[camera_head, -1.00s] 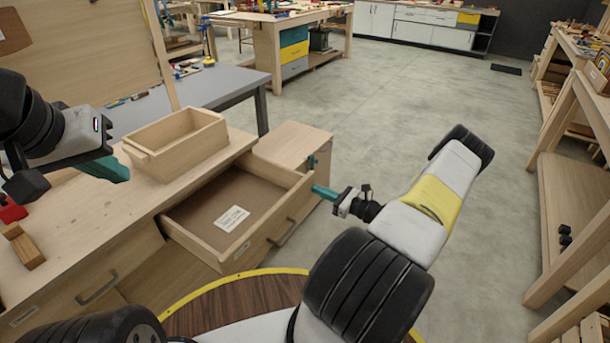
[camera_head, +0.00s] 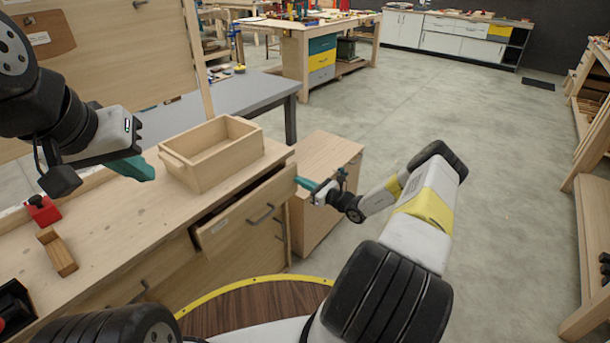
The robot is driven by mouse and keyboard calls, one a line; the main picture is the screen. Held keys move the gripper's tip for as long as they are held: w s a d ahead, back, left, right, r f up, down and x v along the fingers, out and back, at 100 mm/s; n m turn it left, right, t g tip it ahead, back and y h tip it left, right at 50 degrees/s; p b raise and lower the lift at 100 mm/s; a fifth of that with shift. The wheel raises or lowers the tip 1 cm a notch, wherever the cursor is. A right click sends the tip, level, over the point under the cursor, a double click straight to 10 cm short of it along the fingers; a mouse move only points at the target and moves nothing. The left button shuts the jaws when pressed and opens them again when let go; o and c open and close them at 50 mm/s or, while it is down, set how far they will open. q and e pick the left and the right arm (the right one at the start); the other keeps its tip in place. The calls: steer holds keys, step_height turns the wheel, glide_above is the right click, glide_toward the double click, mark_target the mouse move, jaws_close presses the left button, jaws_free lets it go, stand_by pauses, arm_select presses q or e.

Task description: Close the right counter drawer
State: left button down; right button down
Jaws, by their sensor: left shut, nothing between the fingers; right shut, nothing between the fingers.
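An open wooden box (camera_head: 216,165) stands on the counter above the drawer. A red block (camera_head: 42,212) and a wooden block (camera_head: 58,253) lie at the left. A wooden cabinet (camera_head: 318,215) stands right of the drawer.

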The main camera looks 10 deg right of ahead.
mark_target(290, 176)
steer(key=x, duration=0.5)
steer(key=shift+w+a, duration=0.25)
steer(key=shift+w, duration=0.05)
steer(key=shift+w+a, duration=0.1)
steer(key=shift+w, duration=0.05)
steer(key=shift+r, duration=0.15)
